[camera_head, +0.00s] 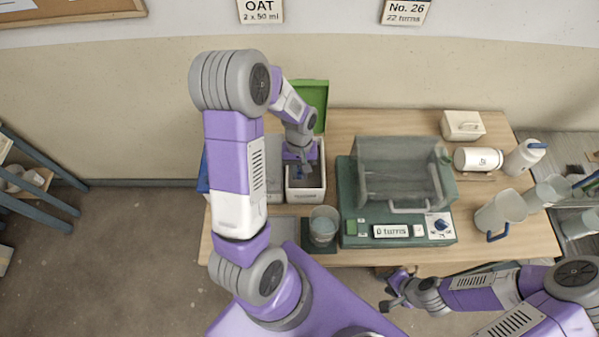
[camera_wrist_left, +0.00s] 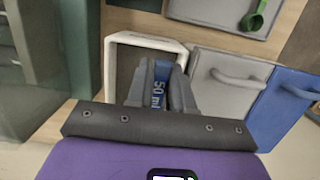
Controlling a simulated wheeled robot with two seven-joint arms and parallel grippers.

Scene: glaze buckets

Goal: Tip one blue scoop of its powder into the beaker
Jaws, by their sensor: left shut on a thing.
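My left gripper (camera_head: 301,172) is shut on a blue scoop (camera_wrist_left: 161,88) marked "50 ml", seen in the left wrist view. It points down into an open white bin (camera_wrist_left: 118,40), which stands under an upright green lid (camera_head: 313,95) in the head view (camera_head: 291,192). The fingers hide much of the scoop, and I cannot tell how much powder is in it. The clear beaker (camera_head: 323,222) stands upright in front of the bin, with pale contents. My right gripper (camera_head: 391,290) is low in front of the table; its jaw state is unclear.
A grey-lidded bin (camera_wrist_left: 225,85) and a blue-lidded bin (camera_wrist_left: 285,105) stand beside the open one. A green scoop (camera_wrist_left: 257,20) lies on a grey tray (camera_wrist_left: 205,10).

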